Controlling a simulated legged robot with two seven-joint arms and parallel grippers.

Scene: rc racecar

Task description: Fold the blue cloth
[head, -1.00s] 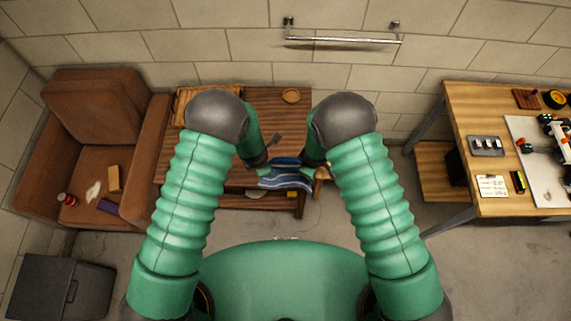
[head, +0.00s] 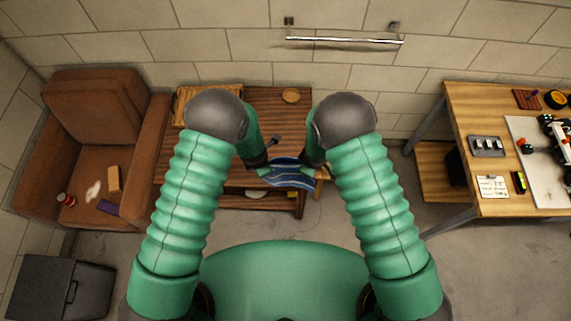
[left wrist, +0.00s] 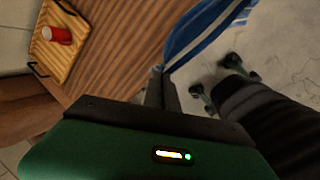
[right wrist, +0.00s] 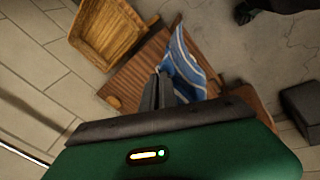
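The blue cloth (head: 290,174) has white and light-blue stripes and spans between my two grippers at the front edge of the wooden table (head: 270,100). My left gripper (head: 264,168) is at its left side; in the left wrist view its fingers (left wrist: 159,72) are close together at a corner of the cloth (left wrist: 205,32). My right gripper (head: 319,170) is at its right side; in the right wrist view its fingers (right wrist: 161,74) are close together at the cloth's edge (right wrist: 187,68). Both appear to pinch it. My forearms hide part of the table.
A wooden tray (right wrist: 108,32) is on the table's left; a red cup (left wrist: 57,35) lies in it. A round wooden dish (head: 291,95) is at the back. A brown armchair (head: 95,140) stands left, a workbench (head: 470,95) right. Open floor lies in front.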

